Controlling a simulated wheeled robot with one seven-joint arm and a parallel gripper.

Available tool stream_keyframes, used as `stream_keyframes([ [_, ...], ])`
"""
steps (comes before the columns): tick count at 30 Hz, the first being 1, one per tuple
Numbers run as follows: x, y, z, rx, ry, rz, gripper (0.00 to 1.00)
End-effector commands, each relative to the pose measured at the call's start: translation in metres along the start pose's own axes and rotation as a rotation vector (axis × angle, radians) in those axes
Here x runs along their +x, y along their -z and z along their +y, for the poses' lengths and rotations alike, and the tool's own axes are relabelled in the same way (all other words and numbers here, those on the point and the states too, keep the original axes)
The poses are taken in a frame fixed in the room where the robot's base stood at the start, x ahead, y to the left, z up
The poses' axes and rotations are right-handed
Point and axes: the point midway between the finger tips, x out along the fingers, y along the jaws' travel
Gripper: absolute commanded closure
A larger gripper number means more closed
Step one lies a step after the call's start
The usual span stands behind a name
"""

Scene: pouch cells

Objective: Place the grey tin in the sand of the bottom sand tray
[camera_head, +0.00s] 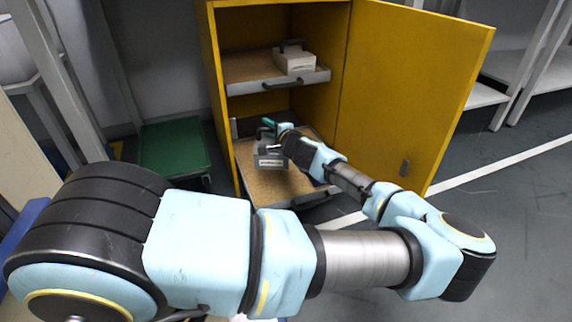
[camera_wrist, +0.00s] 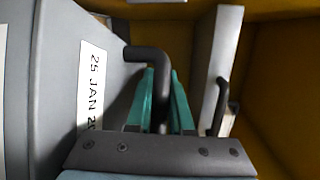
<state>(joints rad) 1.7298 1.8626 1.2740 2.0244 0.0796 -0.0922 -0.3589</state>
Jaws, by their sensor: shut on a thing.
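The grey tin (camera_head: 270,161) is a box with a white label and a dark handle, inside the yellow cabinet at the bottom sand tray (camera_head: 246,176). My gripper (camera_head: 268,128) is shut on the tin's handle from above. In the wrist view the green fingers of my gripper (camera_wrist: 163,88) close around the black handle (camera_wrist: 148,54), and the tin's grey side (camera_wrist: 60,70) with a dated label fills the left. The tin looks upright over the sand. I cannot tell whether its base touches the sand; my arm hides part of the tray's right side.
The upper sand tray (camera_head: 262,86) holds a pale tin (camera_head: 296,62). The yellow cabinet door (camera_head: 415,85) stands open on the right. A green-topped trolley (camera_head: 172,148) stands left of the cabinet. Bare sand shows left of the grey tin.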

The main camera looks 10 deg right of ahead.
Motion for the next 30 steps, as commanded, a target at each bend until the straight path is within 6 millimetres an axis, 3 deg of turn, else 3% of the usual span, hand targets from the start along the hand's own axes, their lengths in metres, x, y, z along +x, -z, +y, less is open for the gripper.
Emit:
stream_keyframes([
  [5, -0.004, 0.006, 0.011, -0.001, 0.002, -0.005, 1.0],
  [12, 0.002, 0.009, 0.044, 0.0, 0.004, -0.006, 1.0],
  [19, 0.005, 0.011, 0.058, -0.002, 0.003, -0.005, 1.0],
  [27, 0.011, 0.015, 0.096, -0.001, 0.003, -0.005, 1.0],
  [30, 0.012, 0.015, 0.1, -0.002, 0.003, -0.005, 1.0],
])
